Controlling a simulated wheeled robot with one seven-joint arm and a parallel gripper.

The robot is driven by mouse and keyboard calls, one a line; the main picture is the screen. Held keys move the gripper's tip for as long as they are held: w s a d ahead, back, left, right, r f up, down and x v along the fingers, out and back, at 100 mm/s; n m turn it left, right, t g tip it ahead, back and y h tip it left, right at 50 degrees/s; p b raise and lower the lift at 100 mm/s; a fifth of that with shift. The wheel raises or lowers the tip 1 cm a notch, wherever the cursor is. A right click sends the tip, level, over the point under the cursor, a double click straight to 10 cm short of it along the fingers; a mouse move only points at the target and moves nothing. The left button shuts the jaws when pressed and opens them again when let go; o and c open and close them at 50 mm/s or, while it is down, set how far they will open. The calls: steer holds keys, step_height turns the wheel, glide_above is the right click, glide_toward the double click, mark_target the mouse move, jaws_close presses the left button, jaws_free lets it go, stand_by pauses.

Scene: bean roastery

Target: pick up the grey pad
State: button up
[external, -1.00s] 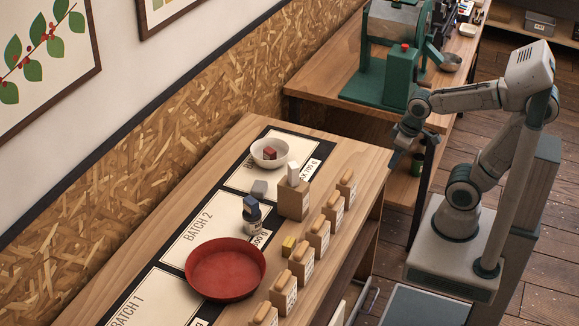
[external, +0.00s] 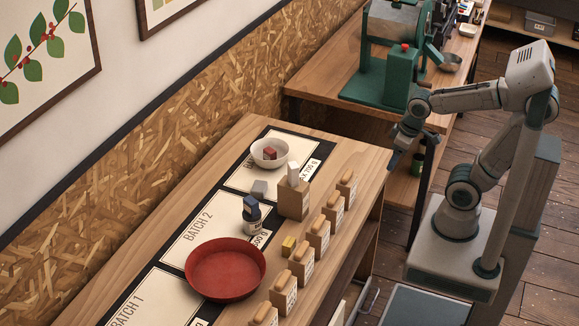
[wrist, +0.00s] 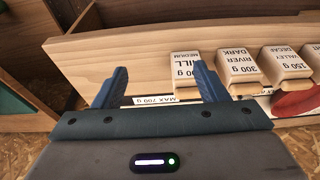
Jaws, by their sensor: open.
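The grey pad (external: 259,189) is a small grey block on the dark and cream mat on the bench. It lies between the white bowl (external: 283,158) and the bottle (external: 252,220) with a dark blue block on top. My gripper (external: 396,160) is off the bench's right edge, well to the right of the pad and apart from it. In the wrist view my gripper (wrist: 160,72) has its two blue fingers spread with nothing between them. I cannot make out the pad in the wrist view.
A wooden box (external: 293,199) with a white block on top stands between my gripper and the pad. Several labelled wooden holders line the right edge. The red bowl (external: 225,269) is nearer the front, with a yellow block (external: 289,246) beside it. A green machine (external: 400,75) stands behind.

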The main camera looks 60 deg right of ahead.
steer(key=w+a+r+n+p, duration=0.15)
steer(key=w+r+n, duration=0.35)
steer(key=w, duration=0.5)
steer(key=n+g+p, duration=0.3)
steer(key=n, duration=1.3)
glide_above(259, 186)
steer(key=f, duration=1.6)
steer(key=shift+w+d, duration=0.3)
steer(key=shift+w, duration=0.1)
steer(key=shift+s+a+f+p, duration=0.15)
steer(key=shift+f+p, duration=0.35)
steer(key=shift+f, duration=0.9)
steer(key=shift+s+a+f+p, duration=0.15)
steer(key=shift+f+p, duration=0.3)
steer(key=shift+f, duration=0.95)
steer(key=shift+d, duration=0.1)
steer(key=c, duration=1)
